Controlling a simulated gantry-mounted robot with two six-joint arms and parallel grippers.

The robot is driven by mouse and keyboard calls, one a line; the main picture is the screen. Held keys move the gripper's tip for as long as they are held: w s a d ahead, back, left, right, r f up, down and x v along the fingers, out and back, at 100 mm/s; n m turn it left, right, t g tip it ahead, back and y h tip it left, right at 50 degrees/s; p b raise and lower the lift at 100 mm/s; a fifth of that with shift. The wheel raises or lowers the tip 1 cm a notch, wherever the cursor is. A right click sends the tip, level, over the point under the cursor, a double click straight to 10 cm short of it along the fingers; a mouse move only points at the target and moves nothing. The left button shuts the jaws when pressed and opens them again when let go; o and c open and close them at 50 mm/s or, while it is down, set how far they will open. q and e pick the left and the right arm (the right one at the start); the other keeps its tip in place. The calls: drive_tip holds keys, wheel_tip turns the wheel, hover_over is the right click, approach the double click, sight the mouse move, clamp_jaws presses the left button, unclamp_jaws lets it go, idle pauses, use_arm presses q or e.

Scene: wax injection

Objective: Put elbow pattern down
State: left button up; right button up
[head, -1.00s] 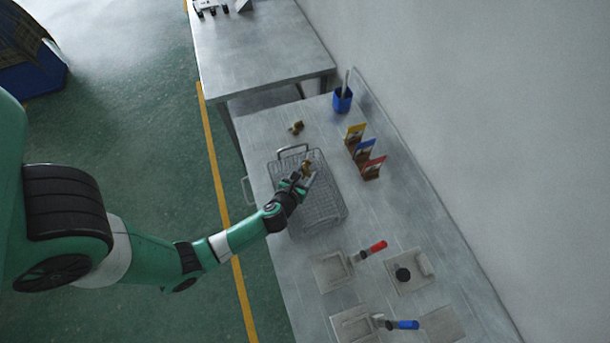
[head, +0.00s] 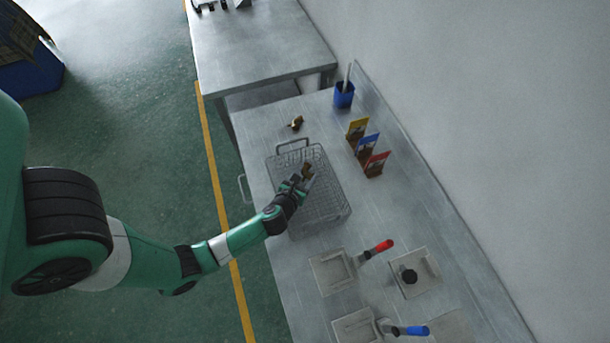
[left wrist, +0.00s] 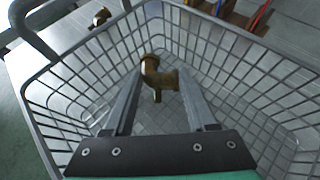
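A brown-gold elbow pattern (head: 307,171) is between the fingertips of my left gripper (head: 303,177). The pattern's exact height above the basket floor is hard to tell. My right gripper is not in view.
Another small brown-gold piece (head: 296,123) lies on the table behind the basket. Yellow, blue and red cards (head: 367,147) and a blue cup (head: 344,95) stand to the right. The basket has raised handles.

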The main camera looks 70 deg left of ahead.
use_arm(q)
drive_tip(key=o, duration=0.4)
drive_tip(key=shift+r, duration=0.3)
drive_tip(key=shift+r+p, duration=0.55)
drive_tip(key=shift+p, duration=0.05)
drive_tip(key=p+v, duration=0.2)
drive_tip(key=v, duration=0.4)
drive_tip(key=p+v, duration=0.3)
drive_tip(key=v, duration=0.2)
drive_tip(key=shift+s+d, duration=0.3)
drive_tip(key=shift+s, duration=0.05)
drive_tip(key=shift+w, duration=0.1)
